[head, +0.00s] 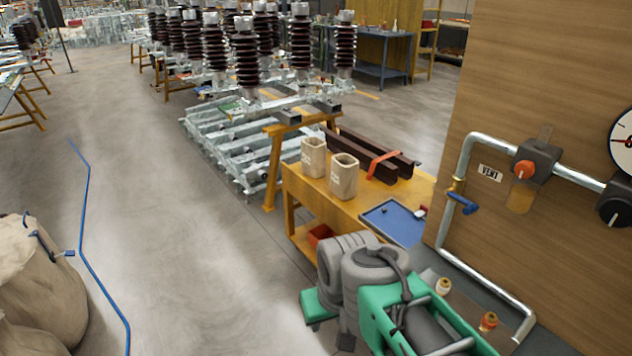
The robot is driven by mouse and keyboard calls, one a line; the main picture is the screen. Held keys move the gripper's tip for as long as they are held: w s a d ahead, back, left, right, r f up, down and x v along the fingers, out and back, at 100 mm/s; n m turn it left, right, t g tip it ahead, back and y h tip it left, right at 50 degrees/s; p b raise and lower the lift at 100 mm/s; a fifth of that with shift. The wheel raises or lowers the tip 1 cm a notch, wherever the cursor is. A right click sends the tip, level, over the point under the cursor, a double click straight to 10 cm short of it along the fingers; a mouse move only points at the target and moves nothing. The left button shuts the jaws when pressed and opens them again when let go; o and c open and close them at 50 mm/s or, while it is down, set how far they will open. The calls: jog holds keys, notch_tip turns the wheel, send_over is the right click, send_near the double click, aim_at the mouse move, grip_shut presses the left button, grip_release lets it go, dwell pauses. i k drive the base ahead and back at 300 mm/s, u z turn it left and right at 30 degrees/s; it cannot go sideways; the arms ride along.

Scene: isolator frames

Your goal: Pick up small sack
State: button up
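Two small beige sacks stand upright with open tops on a yellow wooden table (297,190). The left one (313,158) is slightly farther back, and the right one (344,178) is nearer. Both carry small dark print on the front. They stand close together near the table's left side, with nothing holding them. I cannot tell from the picture which one the task means.
Dark brown bars with an orange strap (382,163) lie behind the sacks. A blue tray (397,222) is in front. Large sacks (40,285) fill the lower left. A grey and green shape blocks the lower middle. A piped panel stands right.

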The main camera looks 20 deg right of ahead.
aim_at(344, 172)
jog(key=i, duration=1.65)
